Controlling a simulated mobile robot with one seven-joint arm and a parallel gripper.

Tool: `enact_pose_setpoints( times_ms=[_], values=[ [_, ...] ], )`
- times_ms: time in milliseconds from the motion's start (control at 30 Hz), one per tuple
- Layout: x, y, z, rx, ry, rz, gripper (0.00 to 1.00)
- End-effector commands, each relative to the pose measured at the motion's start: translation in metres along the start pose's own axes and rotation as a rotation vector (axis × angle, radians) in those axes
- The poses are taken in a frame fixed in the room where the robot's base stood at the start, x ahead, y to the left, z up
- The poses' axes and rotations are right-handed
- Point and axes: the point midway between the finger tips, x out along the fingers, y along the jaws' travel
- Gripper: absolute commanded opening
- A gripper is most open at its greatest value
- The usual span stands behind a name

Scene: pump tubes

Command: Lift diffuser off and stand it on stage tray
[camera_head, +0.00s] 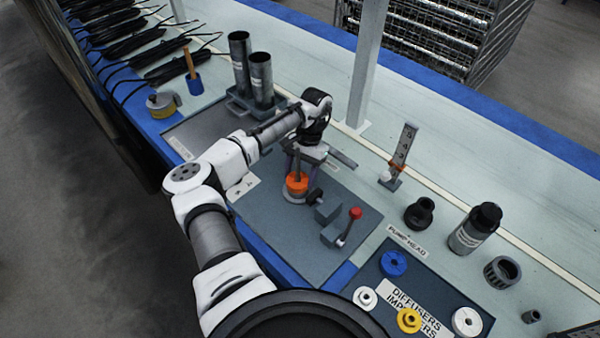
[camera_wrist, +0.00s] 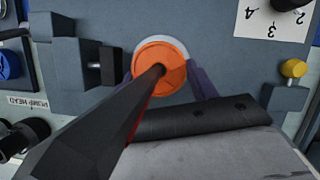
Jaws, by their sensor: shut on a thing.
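An orange disc (camera_head: 297,184), which looks like the diffuser, sits around an upright dark shaft at the middle of the dark work mat (camera_head: 262,216). In the wrist view the disc (camera_wrist: 158,68) has the long shaft (camera_wrist: 118,118) running from its centre toward the camera. A pale ring shows just under it. My gripper (camera_wrist: 160,78) has a purple finger on each side of the disc and is shut on it. Whether the disc is raised off the ring is unclear. A dark tray (camera_head: 370,272) labelled for diffusers and impellers lies at lower right.
The tray holds a blue part (camera_head: 394,263), a yellow part (camera_head: 408,320) and two white parts. A red-knobbed block (camera_head: 340,230) and a dark clamp block (camera_head: 326,208) stand close right of the shaft. A post (camera_head: 367,65) and upright gauge (camera_head: 402,152) stand behind.

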Motion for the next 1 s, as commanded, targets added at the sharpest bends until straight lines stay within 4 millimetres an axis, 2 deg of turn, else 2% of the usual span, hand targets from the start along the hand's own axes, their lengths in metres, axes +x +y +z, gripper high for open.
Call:
enact_pose_setpoints(
  times_ms=[33, 100, 1000],
  values=[
    [-0.0002, -0.0001, 0.0, 0.0, 0.0, 0.0, 0.33],
    [-0.0002, -0.0001, 0.0, 0.0, 0.0, 0.0, 0.24],
    [-0.008, 0.0, 0.0033, 0.0, 0.0, 0.0, 0.23]
  ],
)
